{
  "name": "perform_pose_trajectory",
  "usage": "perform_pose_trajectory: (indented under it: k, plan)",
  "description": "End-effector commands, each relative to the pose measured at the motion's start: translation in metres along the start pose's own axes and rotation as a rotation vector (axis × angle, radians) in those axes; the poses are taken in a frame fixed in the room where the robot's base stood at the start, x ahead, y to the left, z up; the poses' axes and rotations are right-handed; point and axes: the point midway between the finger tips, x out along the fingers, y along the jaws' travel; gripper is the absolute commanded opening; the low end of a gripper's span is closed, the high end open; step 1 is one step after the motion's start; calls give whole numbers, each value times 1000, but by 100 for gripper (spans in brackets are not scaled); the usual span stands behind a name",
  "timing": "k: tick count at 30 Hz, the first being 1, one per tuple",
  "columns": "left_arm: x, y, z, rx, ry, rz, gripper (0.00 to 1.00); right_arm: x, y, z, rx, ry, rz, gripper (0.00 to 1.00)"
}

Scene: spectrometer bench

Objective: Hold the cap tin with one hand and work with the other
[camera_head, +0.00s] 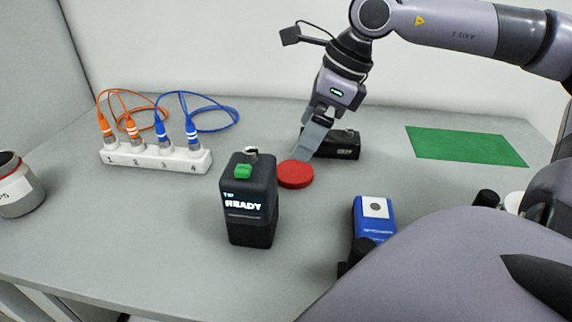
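A round red tin (296,175), likely the cap tin, lies flat on the grey bench near the middle. My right gripper (301,156) reaches down from above to the far edge of the red tin. Its grey fingers overlap in this view, so the gap between them is hidden. The fingertips are at or just behind the tin's rim; I cannot tell whether they grip it. My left gripper is not in view.
A black device (249,212) reading READY, with a green top piece, stands left of the tin. A white numbered block (155,159) holds orange and blue cables. A black box (339,145), blue device (374,218), green mat (466,146) and grey cup (20,190) are around.

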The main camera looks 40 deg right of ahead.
Motion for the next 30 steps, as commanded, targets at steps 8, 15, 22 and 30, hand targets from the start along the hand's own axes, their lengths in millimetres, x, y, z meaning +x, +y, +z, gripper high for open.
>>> perform_pose_trajectory:
  k: [8,15,22,30]
  plan:
    - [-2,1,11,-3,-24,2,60,4,0,0,1,2,1,100]
    - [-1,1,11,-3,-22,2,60,20,1,0,0,2,1,100]
    - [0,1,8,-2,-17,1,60,20,1,0,0,0,1,100]
    - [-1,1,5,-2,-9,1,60,39,6,-2,-1,4,3,100]
